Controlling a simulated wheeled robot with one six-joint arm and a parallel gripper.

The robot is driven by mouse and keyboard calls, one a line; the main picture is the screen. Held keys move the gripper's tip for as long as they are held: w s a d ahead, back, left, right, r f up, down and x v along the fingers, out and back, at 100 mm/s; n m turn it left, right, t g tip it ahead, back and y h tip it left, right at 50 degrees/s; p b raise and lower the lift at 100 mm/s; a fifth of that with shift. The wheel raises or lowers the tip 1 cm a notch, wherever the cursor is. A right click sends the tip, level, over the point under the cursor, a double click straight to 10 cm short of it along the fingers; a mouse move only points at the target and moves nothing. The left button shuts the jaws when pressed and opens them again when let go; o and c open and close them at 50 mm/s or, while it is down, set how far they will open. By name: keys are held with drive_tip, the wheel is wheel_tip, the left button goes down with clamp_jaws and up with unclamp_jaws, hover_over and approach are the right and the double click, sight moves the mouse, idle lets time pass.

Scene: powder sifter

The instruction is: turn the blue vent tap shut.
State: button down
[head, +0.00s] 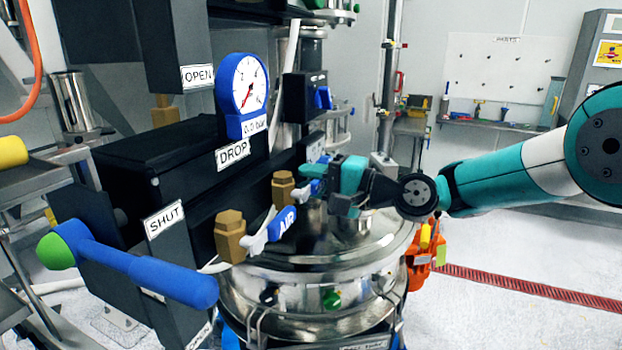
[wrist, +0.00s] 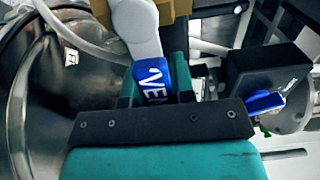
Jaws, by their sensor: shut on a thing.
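The blue vent tap (wrist: 152,83) shows in the wrist view as a blue handle lettered "VEN" on a white lever. The last letter is hidden behind a jaw. My gripper (wrist: 153,88) has its teal jaws on both sides of this handle and is shut on it. In the head view my gripper (head: 325,180) reaches in from the right over the steel vessel. There it covers most of the vent tap, which sits by the rear brass fitting (head: 284,188).
A second blue tap marked AIR (head: 283,223) stands in front, near the front brass fitting (head: 230,236). A blue-rimmed gauge (head: 243,92) rises behind. A long blue lever (head: 155,272) with a green end juts out front left. The steel vessel (head: 318,270) lies below.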

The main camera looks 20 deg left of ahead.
drive_tip(key=c, duration=1)
unclamp_jaws()
drive_tip(key=shift+o, duration=0.2)
drive_tip(key=shift+d+f+b, duration=0.1)
drive_tip(key=shift+d+b, duration=0.2)
drive_tip(key=shift+d, duration=0.2)
drive_tip(key=s+d+b, duration=0.1)
drive_tip(key=d+b, duration=0.5)
drive_tip(key=d, duration=1)
drive_tip(key=shift+s+d, duration=0.15)
drive_tip(key=shift+s, duration=0.25)
drive_tip(key=s+d+f+n+h, duration=0.2)
drive_tip(key=s+d+f+h, duration=0.1)
drive_tip(key=s, duration=0.5)
drive_tip(key=s+d+f+n+g+h, duration=0.1)
drive_tip(key=s+d+f+n+h, duration=0.2)
drive_tip(key=s+d+h, duration=0.3)
drive_tip(key=s+d+f+n+h, duration=0.2)
drive_tip(key=s+d+n+h, duration=0.1)
drive_tip(key=s, duration=0.9)
drive_tip(key=shift+d+f+g+h, duration=0.4)
drive_tip(key=shift+d+h, duration=0.4)
drive_tip(key=shift+h, duration=0.1)
